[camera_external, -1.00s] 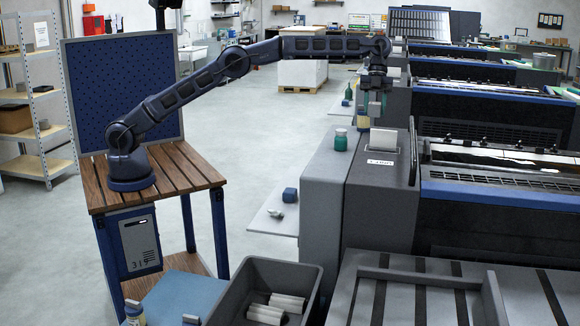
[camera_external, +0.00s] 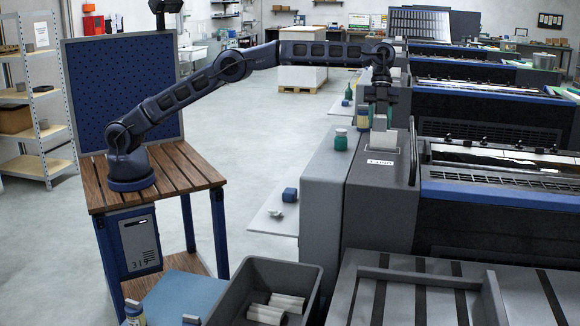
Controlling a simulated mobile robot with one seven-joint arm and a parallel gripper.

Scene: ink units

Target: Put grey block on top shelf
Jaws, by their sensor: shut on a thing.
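My gripper (camera_external: 380,121) points down above the grey machine's raised top, at right of centre. It is shut on a small grey block (camera_external: 379,123), seen only in part between the fingers. A pale grey block-like piece (camera_external: 384,141) stands directly below on the machine top, behind a white label (camera_external: 381,162). I cannot tell whether the held block touches it or is part of it. A metal shelf unit (camera_external: 48,92) stands at the far left, its top cut off by the picture edge.
A green jar (camera_external: 341,140) and a yellow-white jar (camera_external: 362,119) stand on the ledge left of my gripper. A blue block (camera_external: 290,195) sits on a lower side shelf (camera_external: 270,222). A grey bin (camera_external: 252,292) with pale rolls is at the front.

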